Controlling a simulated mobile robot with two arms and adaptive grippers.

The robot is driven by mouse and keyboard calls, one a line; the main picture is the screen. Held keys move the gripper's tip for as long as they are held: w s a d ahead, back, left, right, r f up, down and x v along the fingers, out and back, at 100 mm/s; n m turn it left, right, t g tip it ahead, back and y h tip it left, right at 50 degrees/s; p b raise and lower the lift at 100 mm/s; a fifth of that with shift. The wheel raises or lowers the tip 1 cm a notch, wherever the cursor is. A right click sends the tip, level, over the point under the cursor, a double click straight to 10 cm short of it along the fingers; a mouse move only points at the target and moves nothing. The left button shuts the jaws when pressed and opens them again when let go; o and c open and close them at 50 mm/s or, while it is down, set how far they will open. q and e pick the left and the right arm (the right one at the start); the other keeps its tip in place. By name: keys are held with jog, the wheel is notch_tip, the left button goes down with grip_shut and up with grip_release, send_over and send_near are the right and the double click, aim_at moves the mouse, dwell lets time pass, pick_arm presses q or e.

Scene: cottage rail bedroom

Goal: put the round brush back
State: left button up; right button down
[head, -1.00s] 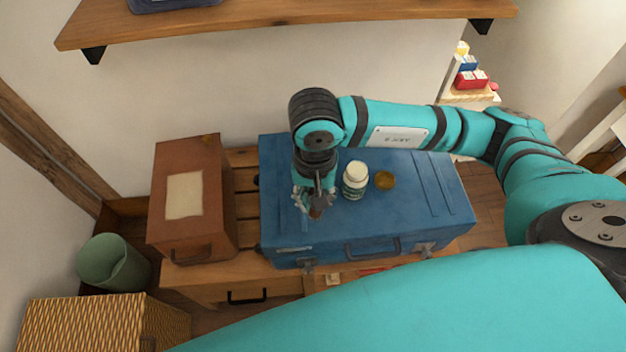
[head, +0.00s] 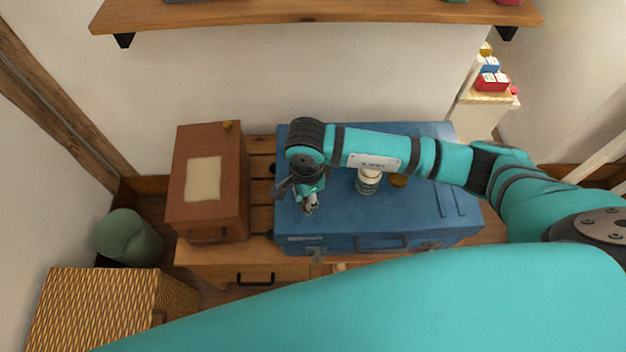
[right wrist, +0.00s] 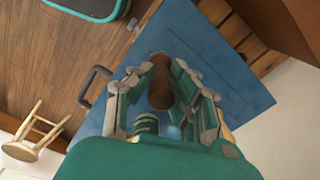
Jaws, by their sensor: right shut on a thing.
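My right gripper (head: 309,204) is over the left part of the blue case (head: 400,225). In the right wrist view my right gripper (right wrist: 160,92) is shut on a brown, rounded thing, which I take for the round brush (right wrist: 160,88). Only its brown part shows between the fingers, and the rest is hidden. I cannot tell whether it touches the blue lid. A white bottle with a green label (head: 367,184) and a small amber jar (head: 398,180) stand on the case, right of the gripper and partly behind my arm. My left gripper is out of view.
A brown box with a pale label (head: 207,215) stands left of the case on a wooden bench (head: 262,205). A green bin (head: 128,238) and a woven basket (head: 100,310) are at lower left. A wall shelf (head: 320,12) runs above. A wooden stool (right wrist: 36,130) shows in the wrist view.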

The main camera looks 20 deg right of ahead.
jog(key=w+d+f, duration=0.1)
jog(key=w+d+f+p, duration=0.1)
jog(key=w, duration=0.1)
jog(key=w+f+p, duration=0.1)
jog(key=shift+w+d+f, duration=0.1)
jog(key=shift+w+d, duration=0.3)
jog(key=shift+f, duration=0.45)
jog(key=shift+f, duration=0.15)
jog(key=c, duration=1.2)
grip_release()
jog(key=shift+c, duration=0.2)
